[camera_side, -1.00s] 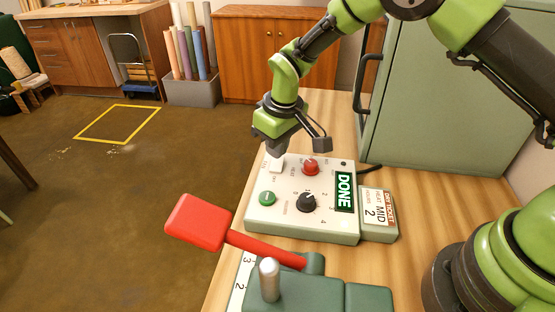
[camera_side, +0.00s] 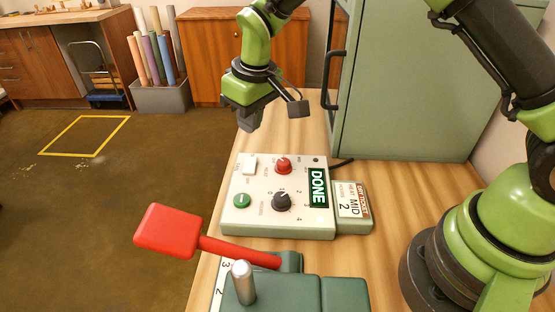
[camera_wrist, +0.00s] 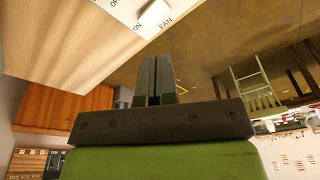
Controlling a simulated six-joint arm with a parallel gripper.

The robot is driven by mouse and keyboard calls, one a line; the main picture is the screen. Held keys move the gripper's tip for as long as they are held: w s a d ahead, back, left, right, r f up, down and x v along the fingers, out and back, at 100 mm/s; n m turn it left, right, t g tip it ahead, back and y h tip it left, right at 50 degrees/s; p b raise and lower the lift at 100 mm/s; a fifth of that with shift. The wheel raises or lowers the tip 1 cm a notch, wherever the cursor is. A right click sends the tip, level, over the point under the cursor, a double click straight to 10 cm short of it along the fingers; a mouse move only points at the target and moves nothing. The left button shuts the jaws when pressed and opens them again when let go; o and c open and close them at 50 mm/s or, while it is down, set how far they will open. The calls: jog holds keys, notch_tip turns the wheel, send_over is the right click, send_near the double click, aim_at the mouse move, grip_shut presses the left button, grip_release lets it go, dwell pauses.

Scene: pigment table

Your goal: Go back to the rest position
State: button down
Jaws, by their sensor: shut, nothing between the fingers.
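My gripper (camera_side: 250,120) is shut and empty. In the side view it hangs in the air above and behind the control box (camera_side: 240,222), clear of it. Its closed fingers also show in the wrist view (camera_wrist: 158,80). The box carries a white rocker switch (camera_side: 249,164), a red knob (camera_side: 283,165), a black knob (camera_side: 282,201) and a green button (camera_side: 242,200). Its display (camera_side: 317,188) reads DONE. In the wrist view the white switch (camera_wrist: 153,14), labelled FAN, lies at the top edge, apart from the fingers.
A green cabinet (camera_side: 410,90) with a dark handle stands at the back right of the wooden table (camera_side: 300,130). A card reading MID 2 (camera_side: 351,200) sits at the box's right. A red-handled lever (camera_side: 170,230) stands in front. Open floor lies left.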

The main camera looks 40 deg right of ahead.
jog(key=s+d+r+m+t, duration=0.1)
jog(key=s+d+r, duration=0.15)
jog(key=r, duration=0.25)
jog(key=s+d+r+m, duration=0.1)
jog(key=s+r, duration=0.2)
jog(key=r, duration=0.3)
jog(key=s+d+r+m+t, duration=0.1)
jog(key=s+r+m+t, duration=0.1)
jog(key=s, duration=0.8)
jog(key=s+d+r+m+t+y, duration=0.1)
jog(key=s+r, duration=0.3)
jog(key=s, duration=0.6)
jog(key=shift+d+m+t, duration=0.6)
jog(key=shift+m, duration=0.2)
